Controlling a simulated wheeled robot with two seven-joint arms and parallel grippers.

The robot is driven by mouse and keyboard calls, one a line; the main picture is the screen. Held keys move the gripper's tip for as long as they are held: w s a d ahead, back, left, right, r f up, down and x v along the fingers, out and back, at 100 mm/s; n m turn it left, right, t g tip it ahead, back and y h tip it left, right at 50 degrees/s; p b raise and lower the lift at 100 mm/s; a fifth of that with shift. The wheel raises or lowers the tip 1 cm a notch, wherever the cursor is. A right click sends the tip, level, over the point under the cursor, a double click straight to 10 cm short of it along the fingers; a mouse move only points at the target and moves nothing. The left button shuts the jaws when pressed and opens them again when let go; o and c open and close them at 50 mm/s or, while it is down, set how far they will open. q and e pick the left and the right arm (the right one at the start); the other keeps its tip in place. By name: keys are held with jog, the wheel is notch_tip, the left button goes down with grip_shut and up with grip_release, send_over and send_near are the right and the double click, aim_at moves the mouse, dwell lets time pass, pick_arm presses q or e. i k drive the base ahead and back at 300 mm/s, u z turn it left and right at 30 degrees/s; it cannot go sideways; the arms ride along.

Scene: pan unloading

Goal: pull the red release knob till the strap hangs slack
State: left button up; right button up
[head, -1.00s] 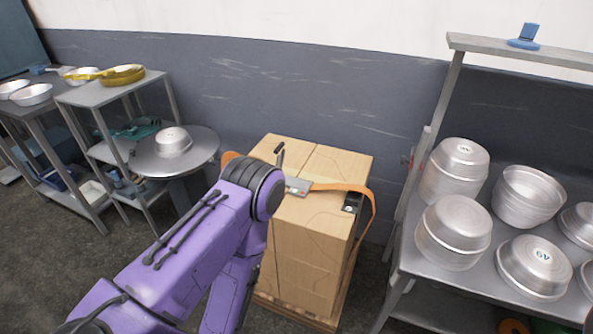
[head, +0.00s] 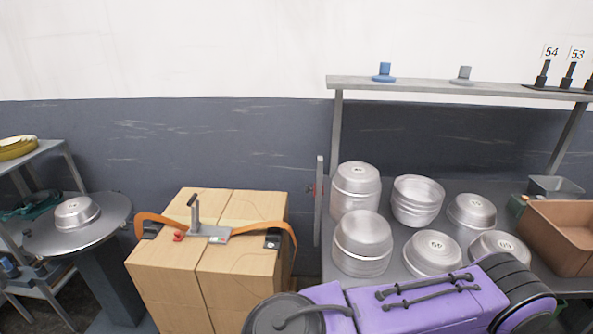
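The orange strap (head: 262,226) lies over the top of the stacked cardboard boxes (head: 168,285) and bows up at both ends. A metal buckle (head: 214,232) with an upright dark handle sits on it. The small red knob (head: 179,237) is at the buckle's left side, on the box top. Part of my purple arm crosses the bottom right of the head view, in front of the shelf and right of the boxes. Neither gripper shows in the head view, and nothing is seen touching the knob or strap.
A metal shelf with several upturned pans (head: 362,240) stands right of the boxes, with a brown bin (head: 562,232) at far right. A round metal stand (head: 108,216) with one pan (head: 77,212) is at left. A grey upright post (head: 318,203) stands between boxes and shelf.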

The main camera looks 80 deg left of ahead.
aim_at(178, 237)
jog(key=z, duration=0.3)
jog(key=k, duration=1.55)
jog(key=u, duration=2.4)
